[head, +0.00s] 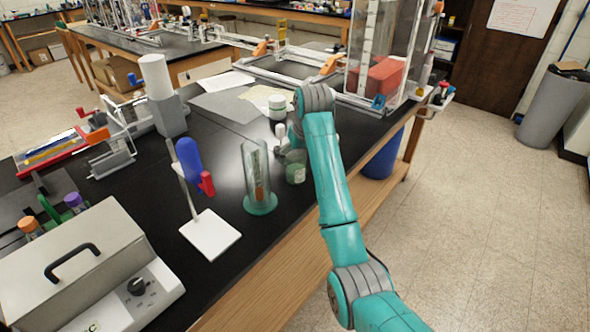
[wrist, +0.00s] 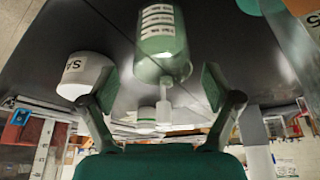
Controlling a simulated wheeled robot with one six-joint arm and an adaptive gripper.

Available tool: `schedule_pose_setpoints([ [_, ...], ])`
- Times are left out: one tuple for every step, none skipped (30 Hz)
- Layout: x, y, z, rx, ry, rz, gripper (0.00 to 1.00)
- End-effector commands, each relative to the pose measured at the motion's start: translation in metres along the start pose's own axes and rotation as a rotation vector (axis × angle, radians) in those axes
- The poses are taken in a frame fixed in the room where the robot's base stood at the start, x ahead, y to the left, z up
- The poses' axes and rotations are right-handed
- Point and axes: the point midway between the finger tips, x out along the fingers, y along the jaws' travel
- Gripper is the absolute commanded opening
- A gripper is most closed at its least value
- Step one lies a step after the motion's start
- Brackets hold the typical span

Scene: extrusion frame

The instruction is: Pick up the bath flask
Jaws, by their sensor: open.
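A green-tinted, see-through vessel with a printed label, which I take for the bath flask (wrist: 160,40), shows at the top middle of the wrist view. In the head view a small greenish vessel (head: 296,172), likely the same one, stands on the black bench just left of my arm. My gripper (wrist: 160,88) is open, one finger on each side of the vessel's line in the wrist view. Gaps show between the vessel and both fingers, and nothing is held. In the head view my arm mostly hides the gripper.
A white-lidded jar (head: 278,107) stands behind; a small white piece (head: 281,138) is beside the vessel. A tall clear cylinder (head: 256,175) on a green base and a stand with a blue bulb (head: 188,158) are to the left. The bench's wooden edge (head: 275,275) runs close by.

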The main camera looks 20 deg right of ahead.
Motion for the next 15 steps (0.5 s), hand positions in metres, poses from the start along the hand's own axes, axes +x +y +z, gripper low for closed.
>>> schedule_pose_setpoints([
  [0.007,0.0,0.0,0.0,-0.002,0.0,0.89],
  [0.01,0.0,0.0,0.0,-0.001,0.0,0.89],
  [0.013,0.0,0.001,0.0,-0.001,0.0,0.89],
  [0.015,0.0,0.001,0.0,-0.001,0.0,0.89],
  [0.017,0.0,0.001,0.0,-0.001,0.0,0.89],
  [0.018,0.0,0.001,0.0,0.0,0.0,0.89],
  [0.02,0.0,0.001,0.0,0.0,0.0,0.89],
  [0.022,-0.001,0.001,0.0,0.0,0.0,0.89],
  [0.026,-0.001,0.001,0.0,-0.001,0.0,0.89],
  [0.029,-0.001,0.002,0.0,-0.003,0.0,0.89],
  [0.034,-0.001,0.002,0.0,-0.003,0.0,0.89],
  [0.039,-0.002,0.003,0.0,-0.002,0.0,0.89],
  [0.044,-0.002,0.003,0.0,-0.003,0.0,0.89],
  [0.048,-0.003,0.003,0.0,-0.003,0.0,0.89],
  [0.053,-0.003,0.003,0.0,-0.001,0.0,0.89],
])
